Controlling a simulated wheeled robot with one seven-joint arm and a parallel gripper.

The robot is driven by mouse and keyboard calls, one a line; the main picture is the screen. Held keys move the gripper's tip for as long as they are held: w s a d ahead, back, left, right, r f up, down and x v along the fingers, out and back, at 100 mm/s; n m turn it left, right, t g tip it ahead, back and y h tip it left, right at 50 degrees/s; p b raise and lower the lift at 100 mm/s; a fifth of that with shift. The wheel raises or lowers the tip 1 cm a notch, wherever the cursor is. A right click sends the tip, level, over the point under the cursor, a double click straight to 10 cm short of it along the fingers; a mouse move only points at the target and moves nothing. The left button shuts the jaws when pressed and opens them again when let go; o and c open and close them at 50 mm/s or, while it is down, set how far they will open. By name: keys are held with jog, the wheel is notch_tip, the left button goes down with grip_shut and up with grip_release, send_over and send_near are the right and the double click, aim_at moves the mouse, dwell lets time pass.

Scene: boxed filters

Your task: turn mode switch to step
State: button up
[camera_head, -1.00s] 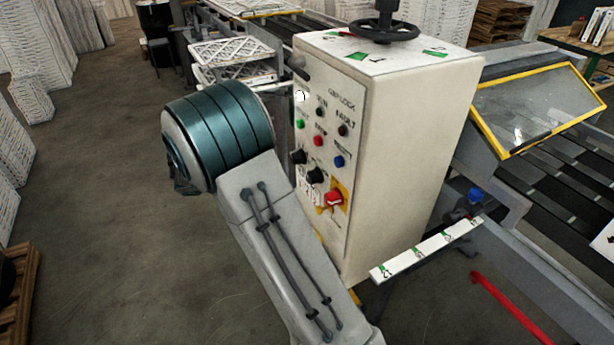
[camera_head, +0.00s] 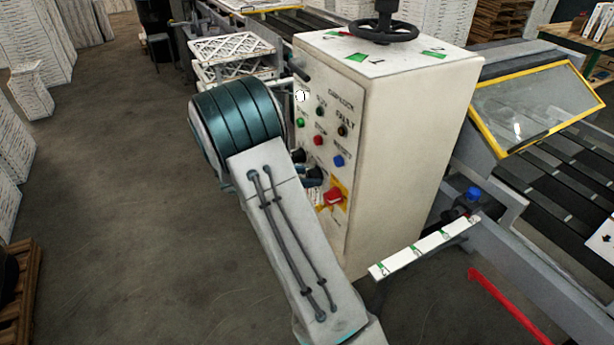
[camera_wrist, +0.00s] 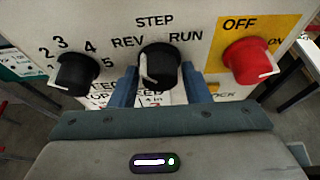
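The mode switch (camera_wrist: 160,66) is a black knob with a white pointer line, in the middle of the wrist view. REV, STEP and RUN are printed around it, with STEP at the top. Its white line lies on the knob's left side, toward REV. My gripper (camera_wrist: 163,86) is open, with one blue finger to the left and one to the right of the knob's lower part. I cannot tell whether either finger touches it. In the head view my arm covers most of the gripper, and the finger ends show at the white control cabinet's (camera_head: 400,150) panel.
A black numbered knob (camera_wrist: 77,73) is left of the mode switch. A red OFF/ON switch (camera_wrist: 247,62) on a yellow plate is close on the right. Green, red and blue buttons sit higher on the panel. A handwheel (camera_head: 384,28) tops the cabinet. Open floor lies left.

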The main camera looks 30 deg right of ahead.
jog(key=shift+c, duration=0.6)
jog(key=shift+f+b, duration=0.15)
jog(key=shift+b, duration=0.5)
jog(key=m+t+b, duration=0.2)
jog(key=m+b, duration=0.1)
jog(key=b, duration=0.5)
jog(key=m+t+b, duration=0.2)
jog(key=b, duration=0.6)
jog(key=shift+s+m+h, duration=0.15)
jog(key=shift+m+h, duration=0.15)
jog(key=shift+m, duration=0.1)
jog(key=shift+b, duration=0.35)
jog(key=o, duration=0.8)
